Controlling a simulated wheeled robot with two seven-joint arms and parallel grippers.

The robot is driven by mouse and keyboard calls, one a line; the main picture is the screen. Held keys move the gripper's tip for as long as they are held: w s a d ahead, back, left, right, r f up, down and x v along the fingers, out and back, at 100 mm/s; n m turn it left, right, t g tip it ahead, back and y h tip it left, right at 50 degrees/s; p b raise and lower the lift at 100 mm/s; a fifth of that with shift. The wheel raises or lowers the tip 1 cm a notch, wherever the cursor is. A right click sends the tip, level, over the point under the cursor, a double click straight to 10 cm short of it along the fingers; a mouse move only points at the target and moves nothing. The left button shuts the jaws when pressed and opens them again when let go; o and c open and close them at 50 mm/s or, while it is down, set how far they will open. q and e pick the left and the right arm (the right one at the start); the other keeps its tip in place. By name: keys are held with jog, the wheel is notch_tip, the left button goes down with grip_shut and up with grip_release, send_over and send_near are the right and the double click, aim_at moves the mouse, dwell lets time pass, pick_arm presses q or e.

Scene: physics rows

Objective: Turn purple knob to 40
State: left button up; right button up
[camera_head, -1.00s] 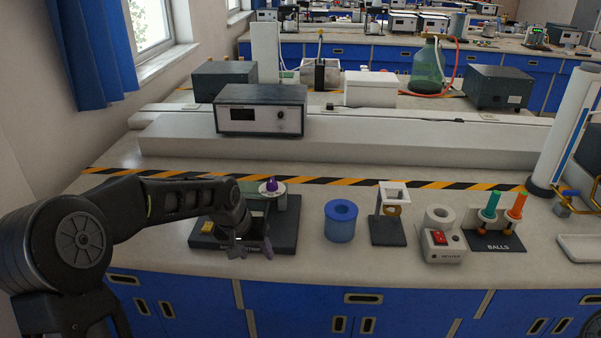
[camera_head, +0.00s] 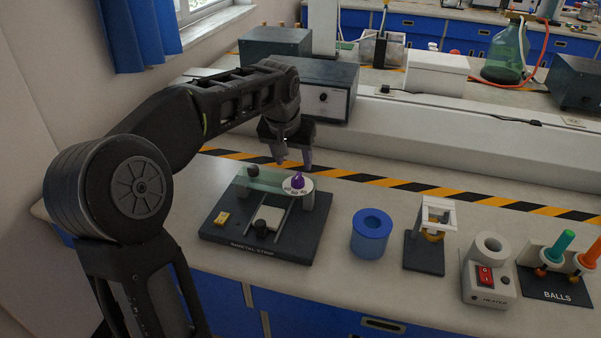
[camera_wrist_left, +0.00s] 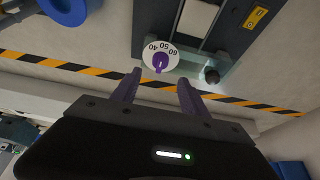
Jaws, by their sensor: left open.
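The purple knob (camera_head: 298,180) stands on a white numbered dial (camera_head: 306,187) at the back right of the dark bimetal-strip apparatus (camera_head: 237,236). In the left wrist view the purple knob (camera_wrist_left: 158,62) points toward the gripper, and the dial (camera_wrist_left: 150,52) shows 40, 50 and 60. My left gripper (camera_head: 295,166) is above and just behind the knob, pointing down. In the left wrist view its purple fingers (camera_wrist_left: 158,84) are spread apart with nothing between them, and the knob lies just beyond the tips. My right gripper is out of view.
A blue ring-shaped cylinder (camera_head: 370,234), a small stand (camera_head: 424,252), a heater (camera_head: 488,285) and a balls rack (camera_head: 556,283) stand to the right. A grey instrument box (camera_head: 335,92) is behind my left arm. A yellow-black stripe (camera_head: 400,185) crosses the bench.

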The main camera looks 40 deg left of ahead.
aim_at(297, 176)
pick_arm(q)
jog(key=shift+p+x, duration=0.3)
jog(key=shift+x, duration=3.7)
jog(key=shift+c, duration=0.3)
grip_shut()
